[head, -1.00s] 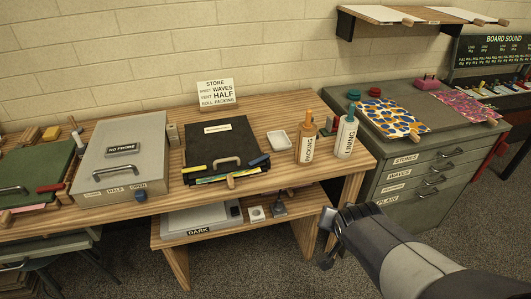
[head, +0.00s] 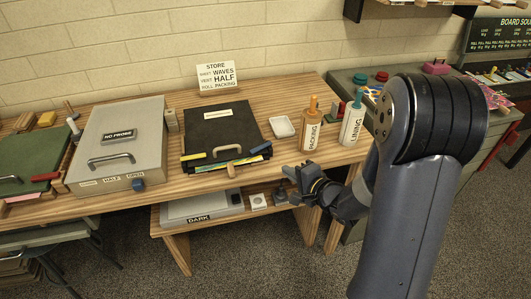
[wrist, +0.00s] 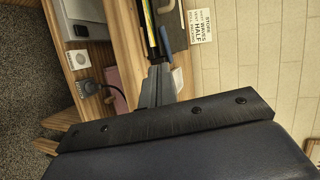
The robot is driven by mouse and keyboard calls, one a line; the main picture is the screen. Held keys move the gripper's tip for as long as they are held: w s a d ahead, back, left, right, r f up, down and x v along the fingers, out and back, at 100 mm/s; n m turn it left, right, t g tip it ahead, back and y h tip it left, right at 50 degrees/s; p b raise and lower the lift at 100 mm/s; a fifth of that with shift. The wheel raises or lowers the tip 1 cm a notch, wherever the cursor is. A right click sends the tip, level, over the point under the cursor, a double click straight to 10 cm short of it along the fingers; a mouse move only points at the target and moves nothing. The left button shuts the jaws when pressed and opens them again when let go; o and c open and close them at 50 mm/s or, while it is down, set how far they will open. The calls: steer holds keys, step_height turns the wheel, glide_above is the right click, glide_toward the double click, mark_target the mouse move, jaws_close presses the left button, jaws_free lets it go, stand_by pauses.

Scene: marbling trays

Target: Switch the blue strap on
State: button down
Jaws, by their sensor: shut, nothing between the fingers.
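A blue piece (head: 259,148), perhaps the blue strap, sits at the front right edge of the black folder (head: 218,128) on the wooden bench. It also shows in the wrist view (wrist: 165,35), just beyond the fingertips. My gripper (head: 288,175) is shut and empty in front of the bench's front edge, right of and lower than the folder. The shut fingers also show in the wrist view (wrist: 157,80). I cannot tell from these frames whether the blue piece is switched on.

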mark_target(256, 159)
steer(key=x, duration=0.4)
steer(key=p+x, duration=0.1)
steer(key=x, duration=0.3)
steer(key=r+x, duration=0.1)
steer(key=x, duration=0.4)
steer(key=shift+w+a+p, duration=0.1)
steer(key=shift+w+p, duration=0.1)
steer(key=shift+p, duration=0.1)
steer(key=shift+a, duration=0.1)
steer(key=shift+w+a, duration=0.3)
steer(key=shift+a, duration=0.3)
steer(key=shift+w+a, duration=0.3)
steer(key=shift+a, duration=0.3)
steer(key=shift+d, duration=0.15)
